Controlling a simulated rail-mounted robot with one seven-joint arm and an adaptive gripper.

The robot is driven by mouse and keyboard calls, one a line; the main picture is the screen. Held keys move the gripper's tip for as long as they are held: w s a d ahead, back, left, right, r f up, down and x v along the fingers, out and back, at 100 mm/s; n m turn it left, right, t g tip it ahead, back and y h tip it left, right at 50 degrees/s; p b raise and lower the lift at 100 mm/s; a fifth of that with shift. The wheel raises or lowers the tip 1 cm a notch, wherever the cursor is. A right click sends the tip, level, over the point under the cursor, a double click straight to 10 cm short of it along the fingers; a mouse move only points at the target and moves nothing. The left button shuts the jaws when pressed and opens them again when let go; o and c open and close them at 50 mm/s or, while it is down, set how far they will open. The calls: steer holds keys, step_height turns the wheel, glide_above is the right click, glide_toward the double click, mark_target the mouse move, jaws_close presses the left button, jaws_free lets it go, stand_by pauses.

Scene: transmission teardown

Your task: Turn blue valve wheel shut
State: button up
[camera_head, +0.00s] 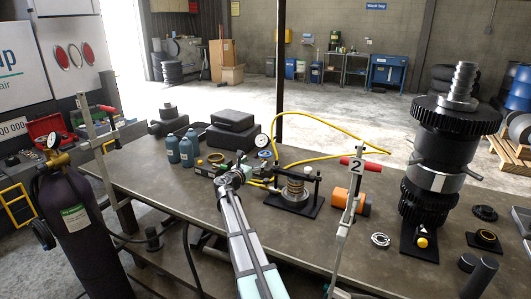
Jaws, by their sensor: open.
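A small blue round part (265,154), which looks like the blue valve wheel, sits just below a white-faced gauge (261,140) near the middle of the workbench. My gripper (244,167) is open at the end of my arm, which reaches up from the bottom middle. It is just to the left of and below the blue part in the picture. I cannot tell whether they touch. The fingertips are small and partly lost among the fittings, and the wheel's turn position is too small to read.
A spring clutch fixture (295,190), a yellow hose (335,127), an orange cylinder (350,200) and a tall gear stack (440,150) stand to the right. Blue bottles (186,150) and black cases (233,130) stand behind left. Clamp post 2 (350,205) rises in front.

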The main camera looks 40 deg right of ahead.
mark_target(262, 156)
steer(key=p+x, duration=0.2)
steer(key=x, duration=0.7)
steer(key=shift+d, duration=0.1)
steer(key=c, duration=1.1)
